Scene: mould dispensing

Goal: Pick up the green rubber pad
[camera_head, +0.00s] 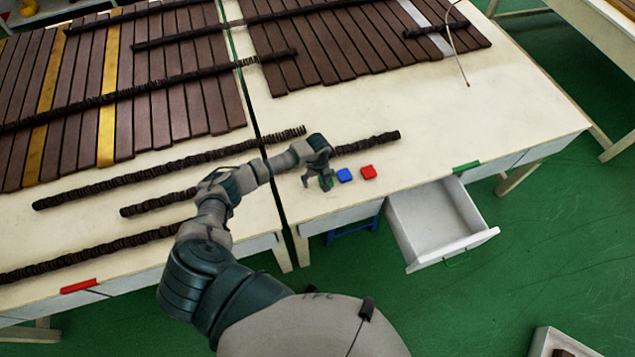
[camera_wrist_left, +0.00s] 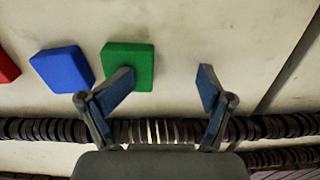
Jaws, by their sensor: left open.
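The green rubber pad (camera_wrist_left: 127,62) lies flat on the pale tabletop. In the head view the pad (camera_head: 327,184) is partly hidden by my left gripper (camera_head: 317,181), which is above the table close to it. In the left wrist view my left gripper (camera_wrist_left: 164,88) is open, with nothing between its fingers. My right gripper is not in view.
A blue pad (camera_head: 344,175) and a red pad (camera_head: 368,172) lie in a row right of the green one. A dark ribbed rod (camera_head: 367,144) lies behind them. An open white drawer (camera_head: 412,208) juts out from the table front. Brown slats (camera_head: 330,52) cover the back.

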